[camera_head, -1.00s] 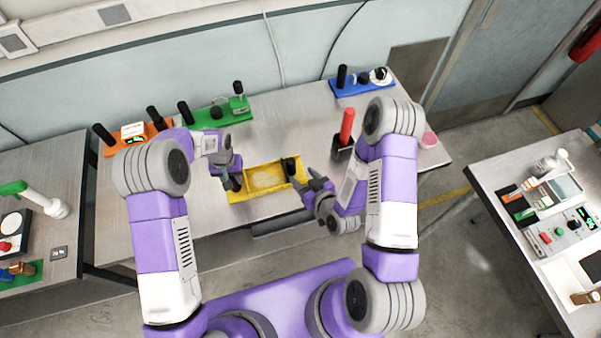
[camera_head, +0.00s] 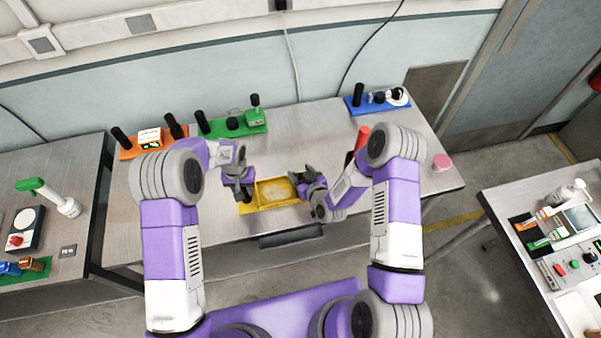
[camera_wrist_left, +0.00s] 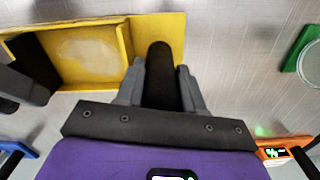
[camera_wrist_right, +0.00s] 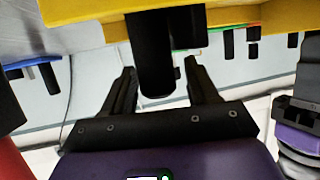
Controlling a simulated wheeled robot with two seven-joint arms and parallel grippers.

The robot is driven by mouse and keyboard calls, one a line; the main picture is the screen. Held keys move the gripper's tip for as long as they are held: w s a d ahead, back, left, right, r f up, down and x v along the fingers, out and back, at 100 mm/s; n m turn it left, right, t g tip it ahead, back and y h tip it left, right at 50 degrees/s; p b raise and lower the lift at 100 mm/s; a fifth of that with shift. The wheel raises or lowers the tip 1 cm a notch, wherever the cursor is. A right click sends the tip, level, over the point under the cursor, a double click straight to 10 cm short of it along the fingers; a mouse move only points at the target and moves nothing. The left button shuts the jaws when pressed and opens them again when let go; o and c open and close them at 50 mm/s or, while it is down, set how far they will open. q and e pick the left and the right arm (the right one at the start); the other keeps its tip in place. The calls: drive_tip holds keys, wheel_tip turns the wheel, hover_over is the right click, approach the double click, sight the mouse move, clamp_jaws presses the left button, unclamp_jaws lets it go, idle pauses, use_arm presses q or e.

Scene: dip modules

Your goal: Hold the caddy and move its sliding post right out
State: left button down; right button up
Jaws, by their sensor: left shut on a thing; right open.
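The yellow caddy (camera_head: 272,207) lies on the grey table between my arms; its tray shows in the left wrist view (camera_wrist_left: 122,45). My left gripper (camera_head: 245,194) is shut on a black upright post (camera_wrist_left: 160,75) at the caddy's left end. My right gripper (camera_head: 300,186) is at the caddy's right end. In the right wrist view its fingers (camera_wrist_right: 160,78) are open, one on each side of another black post (camera_wrist_right: 152,55), with gaps visible. The arm and gripper hide this post in the head view. I cannot tell from its looks which post slides.
A red-handled tool (camera_head: 362,137) stands just right of my right gripper, partly hidden by my arm. Green (camera_head: 215,128), orange (camera_head: 130,153) and blue (camera_head: 360,108) modules line the table's back. A pink disc (camera_head: 441,161) lies at the right. Bare table lies behind the caddy.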

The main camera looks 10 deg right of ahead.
drive_tip(key=shift+w, duration=0.2)
clamp_jaws()
drive_tip(key=shift+a+f, duration=0.1)
drive_tip(key=shift+a, duration=0.2)
unclamp_jaws()
drive_tip(key=shift+s, duration=0.15)
drive_tip(key=v, duration=1.2)
